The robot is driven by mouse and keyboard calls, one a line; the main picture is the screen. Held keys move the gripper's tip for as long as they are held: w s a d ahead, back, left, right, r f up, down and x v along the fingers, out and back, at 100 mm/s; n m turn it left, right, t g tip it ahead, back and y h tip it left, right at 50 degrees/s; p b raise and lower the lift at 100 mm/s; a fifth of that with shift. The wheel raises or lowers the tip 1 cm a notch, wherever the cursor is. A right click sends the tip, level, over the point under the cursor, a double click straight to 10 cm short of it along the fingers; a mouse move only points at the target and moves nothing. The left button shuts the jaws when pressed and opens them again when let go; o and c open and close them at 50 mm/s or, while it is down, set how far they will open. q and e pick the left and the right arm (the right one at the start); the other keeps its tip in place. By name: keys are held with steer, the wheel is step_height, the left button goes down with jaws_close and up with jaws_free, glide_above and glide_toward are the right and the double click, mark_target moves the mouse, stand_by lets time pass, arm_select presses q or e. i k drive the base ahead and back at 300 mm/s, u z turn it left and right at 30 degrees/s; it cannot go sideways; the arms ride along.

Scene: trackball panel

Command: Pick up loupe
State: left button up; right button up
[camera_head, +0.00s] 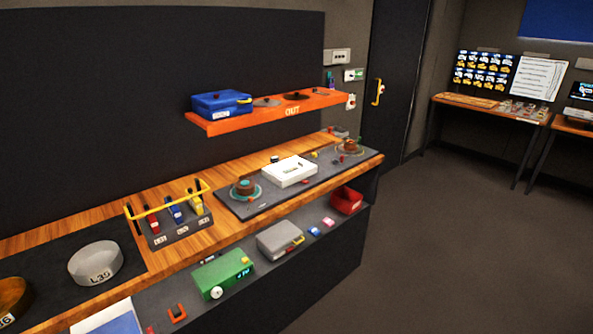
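I cannot pick out the loupe with certainty. A small dark round item (275,159) sits on the bench behind a white box (289,171), but it is too small to tell what it is. Two round brown and teal pieces stand on the dark panel, one at its left end (246,188) and one at its right end (349,147). Neither of my grippers shows in this view.
An orange shelf (222,124) with a blue case (221,103) hangs above the wooden bench (100,206). A yellow-handled caddy (181,232) stands left of the panel. A lower shelf holds a green device (222,277), a grey case (280,240) and a red bin (346,200). The floor (440,240) at right is clear.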

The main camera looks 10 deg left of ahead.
mark_target(274, 159)
steer(key=z, duration=0.45)
steer(key=i, duration=0.5)
steer(key=z, duration=0.55)
steer(key=i, duration=1.45)
steer(key=u, duration=0.95)
